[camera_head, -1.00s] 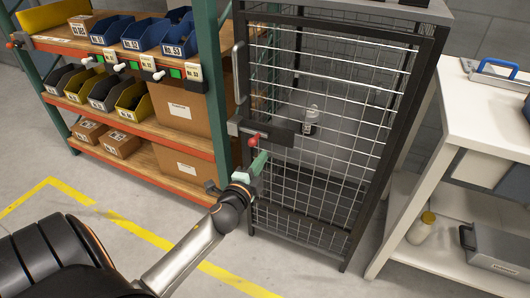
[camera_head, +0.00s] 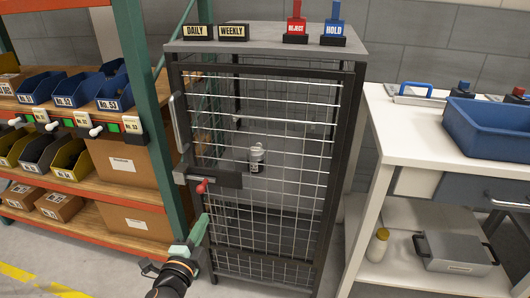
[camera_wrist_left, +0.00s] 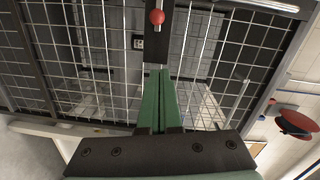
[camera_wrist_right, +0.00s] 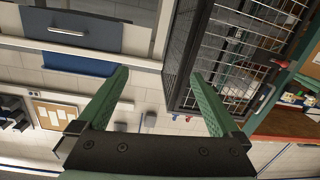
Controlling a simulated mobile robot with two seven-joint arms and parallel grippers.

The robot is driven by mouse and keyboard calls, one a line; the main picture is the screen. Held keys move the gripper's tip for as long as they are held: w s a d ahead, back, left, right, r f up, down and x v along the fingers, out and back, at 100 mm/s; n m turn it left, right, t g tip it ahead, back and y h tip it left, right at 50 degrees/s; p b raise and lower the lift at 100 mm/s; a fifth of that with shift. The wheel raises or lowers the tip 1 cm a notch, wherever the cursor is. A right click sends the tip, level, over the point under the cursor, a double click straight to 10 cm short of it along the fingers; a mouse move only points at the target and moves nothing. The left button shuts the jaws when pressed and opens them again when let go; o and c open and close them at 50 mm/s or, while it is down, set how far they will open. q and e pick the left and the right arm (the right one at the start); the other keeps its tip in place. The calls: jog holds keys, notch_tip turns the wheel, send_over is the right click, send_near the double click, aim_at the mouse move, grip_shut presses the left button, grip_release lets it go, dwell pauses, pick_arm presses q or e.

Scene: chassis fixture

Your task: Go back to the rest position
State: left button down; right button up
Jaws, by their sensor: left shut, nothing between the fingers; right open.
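My left gripper (camera_head: 190,240) is in front of the lower left part of the wire-mesh cage door, below the red-knobbed latch (camera_head: 202,187). In the left wrist view its green fingers (camera_wrist_left: 161,85) are together with nothing between them. The red knob (camera_wrist_left: 156,17) shows beyond the fingertips. My right gripper is outside the head view. In the right wrist view its green fingers (camera_wrist_right: 160,85) are wide apart and empty.
A shelf rack with blue bins (camera_head: 75,90) stands left of the cage. A white bench (camera_head: 410,130) with a blue tub (camera_head: 490,125) stands at the right, a metal case (camera_head: 452,250) on its lower shelf.

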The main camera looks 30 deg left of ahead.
pick_arm(q)
jog(key=s+d+r+n+h+p, duration=0.1)
jog(key=s+d+n+h, duration=0.15)
jog(key=d, duration=0.45)
jog(key=s+d+r+n+h, duration=0.1)
jog(key=s+d+n+h, duration=0.2)
jog(key=d, duration=0.5)
jog(key=s+d+r+n+h+p, duration=0.1)
jog(key=s+d+n+h, duration=0.2)
jog(key=d, duration=0.4)
jog(key=s+a+f+n+g+y+p, duration=0.1)
jog(key=s+g+p, duration=0.6)
jog(key=p, duration=1.3)
jog(key=shift+a+f+n+g, duration=0.3)
jog(key=shift+a+f+n, duration=0.25)
jog(key=shift+a+f, duration=0.15)
pick_arm(e)
jog(key=s+d+f+m+g+h, duration=0.1)
jog(key=s+d+m+g+h, duration=0.1)
jog(key=s+g, duration=0.5)
jog(key=shift+s+m+h, duration=0.3)
jog(key=shift+s, duration=0.75)
